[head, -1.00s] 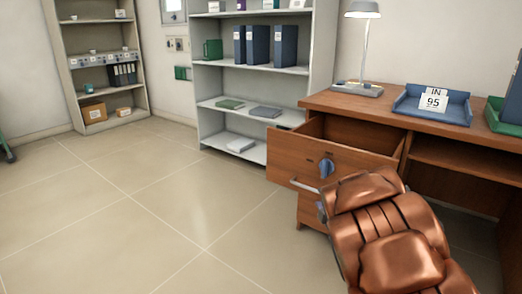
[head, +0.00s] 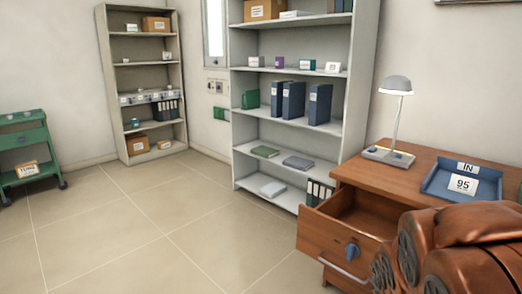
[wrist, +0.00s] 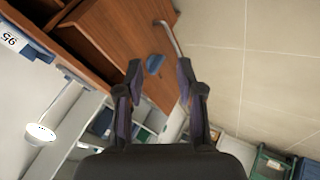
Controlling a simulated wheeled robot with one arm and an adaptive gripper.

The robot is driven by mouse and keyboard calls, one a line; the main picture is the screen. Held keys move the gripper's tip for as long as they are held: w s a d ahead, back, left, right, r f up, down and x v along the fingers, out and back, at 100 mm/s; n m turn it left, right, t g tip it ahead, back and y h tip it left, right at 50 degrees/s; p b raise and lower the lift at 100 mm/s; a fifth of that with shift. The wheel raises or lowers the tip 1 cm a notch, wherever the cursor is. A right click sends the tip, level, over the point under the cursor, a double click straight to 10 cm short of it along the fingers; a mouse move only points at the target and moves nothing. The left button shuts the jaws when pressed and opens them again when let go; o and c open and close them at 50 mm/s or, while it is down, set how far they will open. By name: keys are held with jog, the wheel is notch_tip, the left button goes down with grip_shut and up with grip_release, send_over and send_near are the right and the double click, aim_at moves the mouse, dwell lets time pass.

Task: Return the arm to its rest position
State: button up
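My copper-coloured arm (head: 455,250) is folded at the lower right of the head view, in front of the wooden desk (head: 415,165). My gripper (wrist: 160,72) shows in the wrist view with its two dark fingers apart and nothing held between them. Behind the fingers is the front of the desk drawer (head: 325,238), with a blue knob (head: 352,250) and a metal bar handle (head: 345,268). The drawer is pulled open. The gripper itself does not show in the head view.
A blue tray (head: 435,180) marked 95 and a lamp (head: 397,90) stand on the desk. A grey shelf (head: 238,130) with binders stands behind. A green cart (head: 25,150) is at the far left. The tiled floor (head: 130,225) is clear.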

jog(key=s+a+r+m+g+y+p, duration=0.1)
jog(key=s+a+r+g+p, duration=0.2)
jog(key=s+r+p, duration=0.3)
jog(key=s+a+r+m+g+y+p, duration=0.1)
jog(key=s+a+r+p, duration=0.4)
jog(key=s, duration=0.8)
jog(key=s+a+r+m+g+y+p, duration=0.1)
jog(key=s+a+r+m+g+p, duration=0.2)
jog(key=s+r+p, duration=0.4)
jog(key=s+a+r+g, duration=0.1)
jog(key=s+r+g, duration=0.1)
jog(key=s+r, duration=0.1)
jog(key=shift+s+r+p, duration=0.25)
jog(key=shift+r+p, duration=0.1)
jog(key=shift+r, duration=0.2)
